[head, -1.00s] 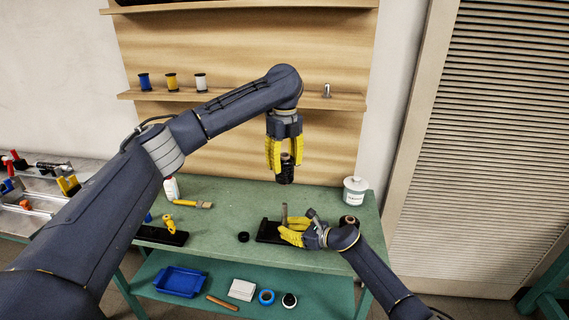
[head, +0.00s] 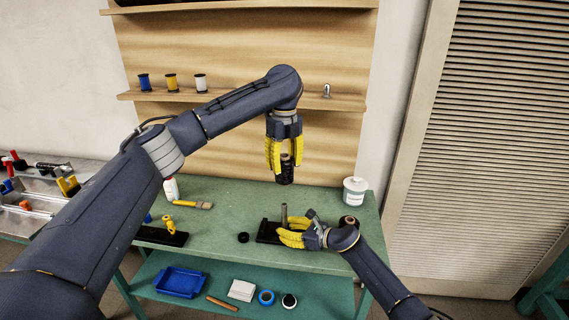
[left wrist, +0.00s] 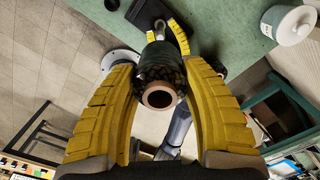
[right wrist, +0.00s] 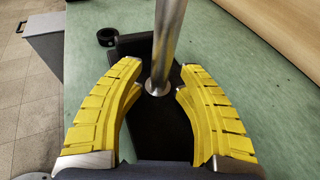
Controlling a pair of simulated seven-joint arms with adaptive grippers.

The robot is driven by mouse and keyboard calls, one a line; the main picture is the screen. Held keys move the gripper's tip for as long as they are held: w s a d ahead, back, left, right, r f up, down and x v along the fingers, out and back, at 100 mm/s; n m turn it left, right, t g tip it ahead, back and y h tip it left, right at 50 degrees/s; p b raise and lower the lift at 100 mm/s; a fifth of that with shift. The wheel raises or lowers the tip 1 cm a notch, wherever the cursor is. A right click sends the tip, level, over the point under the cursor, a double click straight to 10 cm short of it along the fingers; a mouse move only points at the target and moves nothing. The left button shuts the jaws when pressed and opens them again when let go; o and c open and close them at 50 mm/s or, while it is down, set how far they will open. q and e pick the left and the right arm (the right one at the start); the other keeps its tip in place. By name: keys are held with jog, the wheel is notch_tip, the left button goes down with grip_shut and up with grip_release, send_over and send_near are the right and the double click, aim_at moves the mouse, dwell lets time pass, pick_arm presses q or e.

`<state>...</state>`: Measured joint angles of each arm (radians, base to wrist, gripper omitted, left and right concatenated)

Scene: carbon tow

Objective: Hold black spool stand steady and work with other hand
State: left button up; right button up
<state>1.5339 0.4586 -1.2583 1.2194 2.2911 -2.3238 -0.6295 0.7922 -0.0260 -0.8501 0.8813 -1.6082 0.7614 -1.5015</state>
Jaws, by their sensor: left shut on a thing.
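A black spool (head: 284,176) with a brown core hangs upright in my left gripper (head: 286,158), which is shut on it above the bench. In the left wrist view the spool (left wrist: 160,72) sits between the yellow fingers, core end facing the camera. The black spool stand (head: 268,230) has a flat base and an upright metal post (head: 284,212), below the spool and apart from it. My right gripper (head: 280,234) is low at the stand. In the right wrist view its fingers are apart on either side of the post (right wrist: 165,45), over the black base (right wrist: 160,130).
On the green bench (head: 235,205) are a black ring (head: 243,237), a brush (head: 195,204), a white bottle (head: 170,188), a yellow tool on a black block (head: 160,236) and a white tub (head: 355,191). A dark roll (head: 349,220) stands behind my right wrist.

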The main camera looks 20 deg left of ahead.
jog(key=shift+s+d+f, duration=0.15)
jog(key=shift+f, duration=0.25)
jog(key=shift+s+d+f, duration=0.1)
jog(key=shift+f, duration=0.25)
jog(key=shift+d, duration=0.2)
jog(key=v, duration=0.3)
jog(key=r+v, duration=0.1)
jog(key=v, duration=0.7)
jog(key=shift+r, duration=0.35)
